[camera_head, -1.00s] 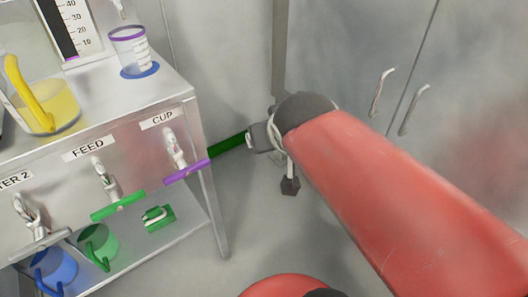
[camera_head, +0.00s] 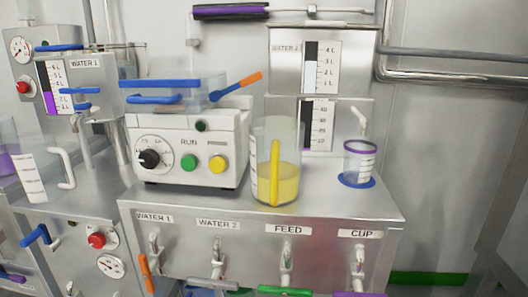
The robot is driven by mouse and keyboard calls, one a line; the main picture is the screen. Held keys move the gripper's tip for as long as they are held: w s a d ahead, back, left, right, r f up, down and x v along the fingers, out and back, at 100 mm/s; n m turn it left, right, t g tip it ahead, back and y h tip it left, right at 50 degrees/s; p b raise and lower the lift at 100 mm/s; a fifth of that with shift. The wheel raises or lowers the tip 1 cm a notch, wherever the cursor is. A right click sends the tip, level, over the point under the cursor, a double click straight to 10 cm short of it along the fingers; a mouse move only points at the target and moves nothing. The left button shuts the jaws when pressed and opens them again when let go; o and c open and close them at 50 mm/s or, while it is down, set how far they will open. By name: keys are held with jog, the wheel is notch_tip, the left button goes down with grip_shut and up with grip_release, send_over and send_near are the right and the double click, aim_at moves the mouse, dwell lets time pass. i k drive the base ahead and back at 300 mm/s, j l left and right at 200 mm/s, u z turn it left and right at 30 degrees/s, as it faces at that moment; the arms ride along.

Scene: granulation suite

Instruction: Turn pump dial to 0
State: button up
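A black dial (camera_head: 149,159) with a round marked scale is on the left of the front of a white box-shaped unit (camera_head: 187,124), likely the pump. The scale's numbers and the dial's pointer are too small to read. Right of the dial are a green button (camera_head: 189,162) below the word RUN and a yellow button (camera_head: 217,164). My gripper is not in view.
The unit stands on a steel bench (camera_head: 330,209). A clear blue-rimmed tray (camera_head: 180,88) with a spatula (camera_head: 245,83) is on top. A beaker of yellow liquid (camera_head: 274,170) is close at its right, with a purple-rimmed cup (camera_head: 359,161) beyond. Taps with coloured handles line the bench front.

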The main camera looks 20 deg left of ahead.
aim_at(148, 158)
jog(key=u, duration=1.55)
jog(key=k+j, duration=0.05)
